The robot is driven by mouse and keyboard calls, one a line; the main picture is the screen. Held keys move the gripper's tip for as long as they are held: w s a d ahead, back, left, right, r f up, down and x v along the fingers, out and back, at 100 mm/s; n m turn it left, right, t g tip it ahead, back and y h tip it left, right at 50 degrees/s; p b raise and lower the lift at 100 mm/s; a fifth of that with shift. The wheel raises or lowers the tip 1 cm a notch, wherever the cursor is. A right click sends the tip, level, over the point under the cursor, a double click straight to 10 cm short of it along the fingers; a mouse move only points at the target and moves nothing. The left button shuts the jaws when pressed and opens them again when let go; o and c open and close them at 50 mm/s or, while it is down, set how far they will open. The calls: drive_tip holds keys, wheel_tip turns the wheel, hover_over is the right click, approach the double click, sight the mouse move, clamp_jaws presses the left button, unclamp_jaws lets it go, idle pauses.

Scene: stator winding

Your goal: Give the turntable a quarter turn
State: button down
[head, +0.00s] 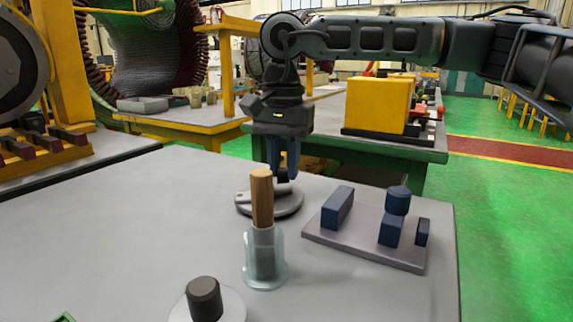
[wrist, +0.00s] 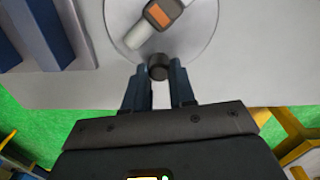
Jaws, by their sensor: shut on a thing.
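The turntable (head: 290,207) is a round grey disc lying flat on the grey table. A pale elongated part with a dark, orange-faced middle lies on it, clearest in the wrist view, where the disc (wrist: 203,45) fills the top centre. A dark round knob (wrist: 158,67) stands at the disc's rim on my side. My gripper (head: 283,172) points down at the far side of the turntable. In the wrist view its two fingers (wrist: 159,88) are closed around the knob. In the head view the wooden handle hides part of the disc, and the knob is hard to make out.
A wooden-handled tool (head: 262,199) stands in a translucent cup (head: 265,278) just in front of the turntable. A grey plate (head: 340,248) with several blue blocks is to the right. A dark cylinder (head: 204,299) on a pale disc is at the front.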

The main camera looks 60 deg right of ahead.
drive_tip(key=shift+w+n, duration=0.3)
drive_tip(key=shift+n, duration=0.4)
drive_tip(key=c, duration=0.9)
unclamp_jaws()
drive_tip(key=shift+c, duration=0.2)
drive_tip(key=shift+r+p, duration=0.7)
drive_tip(key=shift+r, duration=3.25)
